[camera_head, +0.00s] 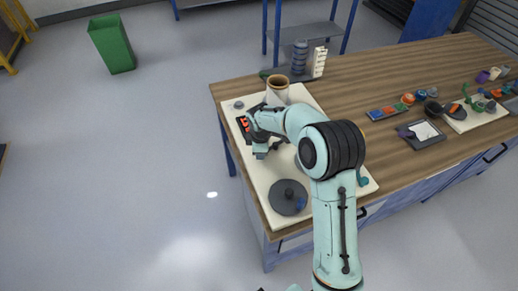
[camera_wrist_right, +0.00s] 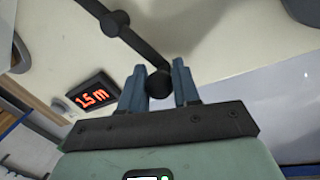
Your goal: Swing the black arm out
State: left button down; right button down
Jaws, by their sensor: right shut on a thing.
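The black arm (camera_wrist_right: 124,32) shows in the right wrist view as a thin jointed bar running from the top edge down to a round black knob (camera_wrist_right: 158,84). My right gripper (camera_wrist_right: 159,88) has its blue fingers on either side of the knob and is shut on it. In the head view my right gripper (camera_head: 260,150) is low over the cream board (camera_head: 262,188). My own arm hides most of the black arm there.
A display reading 1.5 m (camera_wrist_right: 93,97) is left of the fingers. A dark round disc (camera_head: 285,198) sits at the board's near end and a cream cylinder (camera_head: 277,94) at its far end. A wooden table (camera_head: 370,85) carries small coloured parts at right.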

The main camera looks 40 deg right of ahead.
dwell(0.4)
jog(key=c, duration=0.8)
grip_release()
jog(key=shift+s, duration=0.1)
jog(key=r, duration=0.4)
jog(key=s+a+r, duration=0.1)
jog(key=r, duration=0.3)
jog(key=s+r, duration=0.1)
jog(key=r, duration=0.4)
jog(key=shift+a+r+p, duration=0.1)
jog(key=shift+a+p, duration=0.15)
jog(key=shift+p, duration=0.1)
